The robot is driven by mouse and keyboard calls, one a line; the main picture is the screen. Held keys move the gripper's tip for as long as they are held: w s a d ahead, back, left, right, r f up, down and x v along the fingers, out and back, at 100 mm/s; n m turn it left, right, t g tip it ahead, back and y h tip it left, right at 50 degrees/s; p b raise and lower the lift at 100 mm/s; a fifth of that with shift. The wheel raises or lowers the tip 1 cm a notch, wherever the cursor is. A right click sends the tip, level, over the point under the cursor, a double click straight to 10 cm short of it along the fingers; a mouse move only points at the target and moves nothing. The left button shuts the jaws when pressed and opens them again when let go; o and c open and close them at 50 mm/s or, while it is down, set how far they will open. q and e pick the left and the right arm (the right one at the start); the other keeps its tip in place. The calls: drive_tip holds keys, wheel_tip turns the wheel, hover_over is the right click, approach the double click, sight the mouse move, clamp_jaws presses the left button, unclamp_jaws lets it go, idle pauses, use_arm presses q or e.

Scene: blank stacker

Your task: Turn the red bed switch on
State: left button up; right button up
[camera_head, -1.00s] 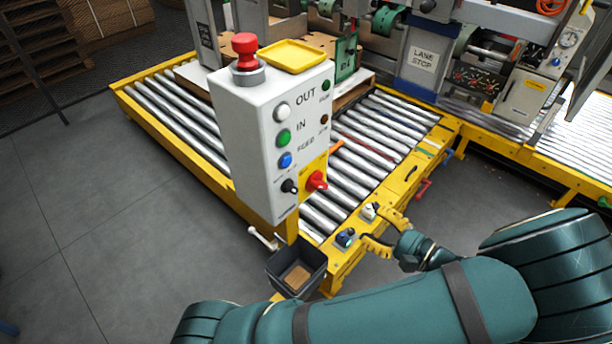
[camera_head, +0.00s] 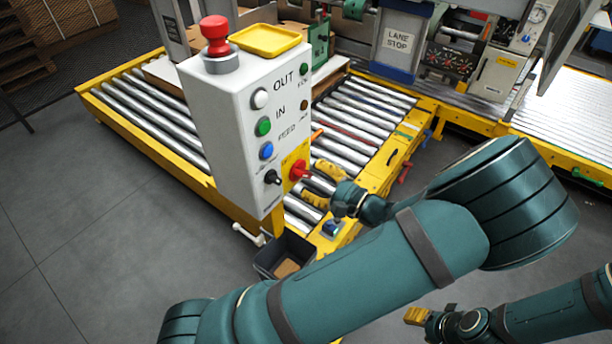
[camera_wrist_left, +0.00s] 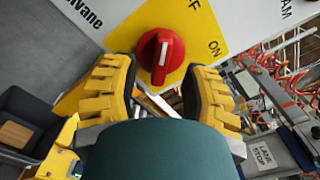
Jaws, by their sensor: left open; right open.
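The red bed switch (camera_head: 298,171) is a rotary knob on a yellow plate at the lower right of the white control box (camera_head: 220,110). In the left wrist view the red knob (camera_wrist_left: 160,57) has a white line running nearly up the picture, with a partly cut-off OFF label above right and ON to the right. My left gripper (camera_head: 318,184) is open in front of the knob, its yellow fingers either side of it in the wrist view; contact cannot be told. My right gripper (camera_head: 418,316) is open and empty at the bottom right.
The box also carries a red mushroom button (camera_head: 214,32), a yellow tray (camera_head: 265,40), several push buttons and a black knob (camera_head: 272,177). A dark bin (camera_head: 285,255) hangs below. Roller conveyors (camera_head: 350,125) lie behind. Grey floor at left is clear.

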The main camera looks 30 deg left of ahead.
use_arm(q)
drive_tip(key=shift+w+a, duration=0.1)
drive_tip(key=shift+a, duration=1.2)
clamp_jaws()
